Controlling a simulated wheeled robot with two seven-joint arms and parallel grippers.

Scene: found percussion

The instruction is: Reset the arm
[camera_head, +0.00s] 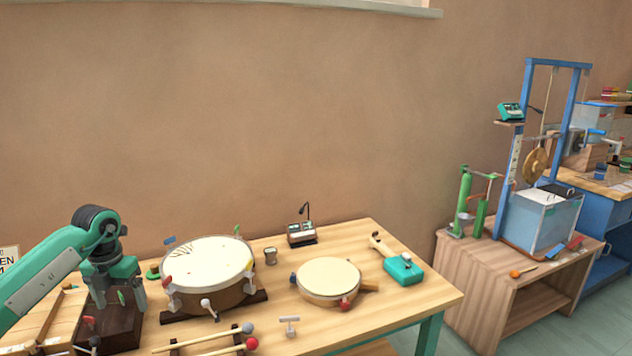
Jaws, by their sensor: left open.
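My left arm comes in from the left edge, teal with a black wrist joint. My left gripper (121,303) points down and is open over a dark brown wooden box (126,330) at the table's left side. A small green item shows between or behind its fingers; I cannot tell whether they touch it. My right gripper does not show.
On the wooden table (407,309) stand a large drum (208,262), a smaller drum (328,278), a small device (301,233), a teal block (403,268) and mallets (218,347) on a rack. A blue frame (516,150) stands on a side table at right.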

